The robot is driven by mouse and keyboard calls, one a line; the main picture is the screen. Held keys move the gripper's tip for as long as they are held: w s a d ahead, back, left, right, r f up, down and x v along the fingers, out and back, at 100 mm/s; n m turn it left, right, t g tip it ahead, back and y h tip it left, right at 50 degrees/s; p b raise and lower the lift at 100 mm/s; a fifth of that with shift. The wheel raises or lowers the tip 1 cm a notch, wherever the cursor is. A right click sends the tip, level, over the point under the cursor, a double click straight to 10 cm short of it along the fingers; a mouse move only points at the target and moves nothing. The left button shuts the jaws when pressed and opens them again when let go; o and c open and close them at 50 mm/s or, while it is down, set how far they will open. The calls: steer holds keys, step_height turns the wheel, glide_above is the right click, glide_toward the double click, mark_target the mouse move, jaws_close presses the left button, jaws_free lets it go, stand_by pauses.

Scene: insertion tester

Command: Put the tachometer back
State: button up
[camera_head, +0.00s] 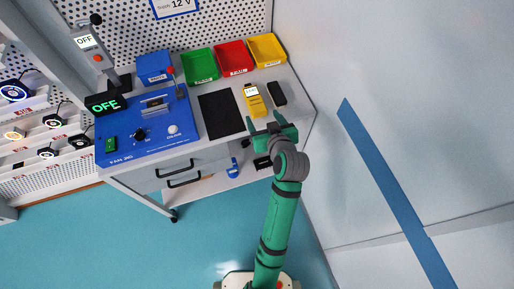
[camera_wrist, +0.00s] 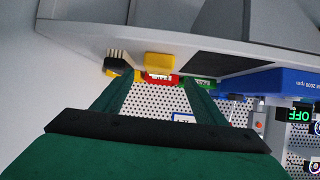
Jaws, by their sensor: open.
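A yellow handheld device with a pale display, apparently the tachometer (camera_head: 254,99), lies on the grey bench top between a black mat and a dark brush-like object. In the wrist view a yellow shape (camera_wrist: 158,62) near the bench edge looks like the same device. My gripper (camera_head: 273,124) is at the bench's front edge, nearer the front than the device and apart from it. Its two green fingers are spread in the wrist view (camera_wrist: 157,88), with nothing held between them.
The black mat (camera_head: 221,113) lies left of the device, the dark brush-like object (camera_head: 277,93) right. Green (camera_head: 201,68), red (camera_head: 235,59) and yellow (camera_head: 267,51) bins stand behind. A blue tester (camera_head: 152,133) fills the bench's left. A lower shelf holds small items. Floor at front left is clear.

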steer(key=s+f+m+h, duration=0.1)
steer(key=s+f, duration=0.2)
steer(key=s, duration=0.3)
steer(key=s+f+m+t+h, duration=0.1)
steer(key=s+f, duration=0.2)
steer(key=s, duration=0.4)
steer(key=s+f+m+h, duration=0.1)
steer(key=s+f, duration=0.2)
steer(key=s, duration=0.3)
steer(key=s+a+r+t, duration=0.1)
steer(key=s+r, duration=0.2)
steer(key=s, duration=0.5)
steer(key=s+a+r+t, duration=0.1)
steer(key=s+r, duration=0.3)
steer(key=s, duration=0.5)
steer(key=shift+s+a+r, duration=0.15)
steer(key=shift+s+a, duration=0.15)
steer(key=shift+a, duration=0.2)
